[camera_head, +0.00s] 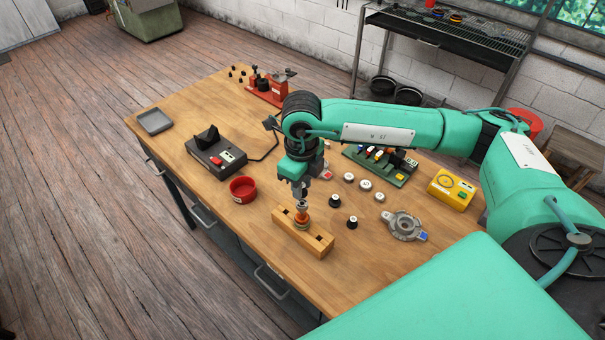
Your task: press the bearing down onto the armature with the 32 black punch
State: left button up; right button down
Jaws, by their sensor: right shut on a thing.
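The armature (302,219) stands upright in a wooden block (318,245), with its copper-coloured body showing. My right gripper (301,197) is directly above it, pointing down, and is shut on a small greyish part at the armature's top. The fingers hide most of this part, so I cannot tell whether it is the bearing or a punch, or whether it touches the armature. Two black punches with white tops, one (335,201) and another (352,222), stand to the right of the block. Their numbers are too small to read. My left gripper is not in view.
Several white round pieces (366,185) stand behind the black punches. A grey alternator housing (405,227) and a yellow box (453,189) lie to the right. A red bowl (243,189) and black device (215,156) are left of the block.

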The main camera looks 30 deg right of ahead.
jog(key=m, duration=0.2)
jog(key=r+m, duration=0.1)
jog(key=m, duration=0.1)
jog(key=shift+w+d, duration=0.2)
jog(key=shift+w, duration=0.1)
jog(key=shift+f+m, duration=0.1)
jog(key=shift+m, duration=0.5)
jog(key=b, duration=0.1)
send_over(303, 205)
jog(key=shift+w+f, duration=0.2)
jog(key=shift+f, duration=1.95)
jog(key=shift+b, duration=0.35)
jog(key=shift+f+b, duration=0.45)
jog(key=shift+b, duration=0.25)
jog(key=shift+s+f+b, duration=0.15)
jog(key=shift+f+b, duration=0.6)
jog(key=shift+b, duration=1.1)
dwell(1.5)
